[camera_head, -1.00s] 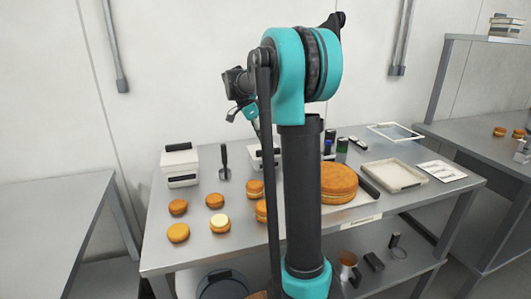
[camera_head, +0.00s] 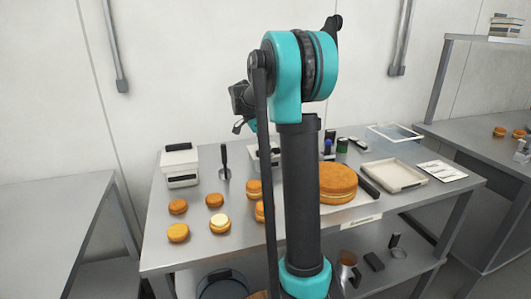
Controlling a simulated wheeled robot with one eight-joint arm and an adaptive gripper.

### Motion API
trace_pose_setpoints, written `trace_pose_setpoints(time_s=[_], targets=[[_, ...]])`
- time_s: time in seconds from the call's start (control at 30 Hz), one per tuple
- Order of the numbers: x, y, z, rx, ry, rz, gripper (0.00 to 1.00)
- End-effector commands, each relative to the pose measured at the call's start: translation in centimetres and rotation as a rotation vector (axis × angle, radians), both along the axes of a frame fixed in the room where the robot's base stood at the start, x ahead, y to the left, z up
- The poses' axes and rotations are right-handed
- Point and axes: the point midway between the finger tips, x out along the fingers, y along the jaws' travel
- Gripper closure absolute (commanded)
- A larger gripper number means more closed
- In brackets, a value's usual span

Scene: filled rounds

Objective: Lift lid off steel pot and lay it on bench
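No steel pot with a lid can be made out for certain. A dark round-topped thing (camera_head: 222,287) shows at the bottom edge below the bench, partly cut off; I cannot tell whether it is the pot. The steel bench (camera_head: 200,255) stands ahead with food on it. My gripper (camera_head: 241,126) is small and mostly hidden behind my upright arm, above the back of the bench. I cannot tell its finger opening, and nothing is seen hanging from it.
Several orange-brown rounds, such as one large cake (camera_head: 338,184), stand on the bench. A white box (camera_head: 180,167), a dark-handled spatula (camera_head: 225,165) and a beige tray (camera_head: 393,176) are also there. The left table (camera_head: 50,215) is bare.

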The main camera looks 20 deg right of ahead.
Motion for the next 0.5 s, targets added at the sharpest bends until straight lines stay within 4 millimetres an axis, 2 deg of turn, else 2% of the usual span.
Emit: trace_pose_setpoints(time_s=[0.07, 0.4, 0.5], targets=[[0.01, 0.01, -0.11, 0.000, 0.000, 0.000, 0.59], [0.00, 0.01, -0.10, 0.000, 0.000, 0.000, 1.00], [0.00, 0.01, -0.10, 0.000, 0.000, 0.000, 1.00]])
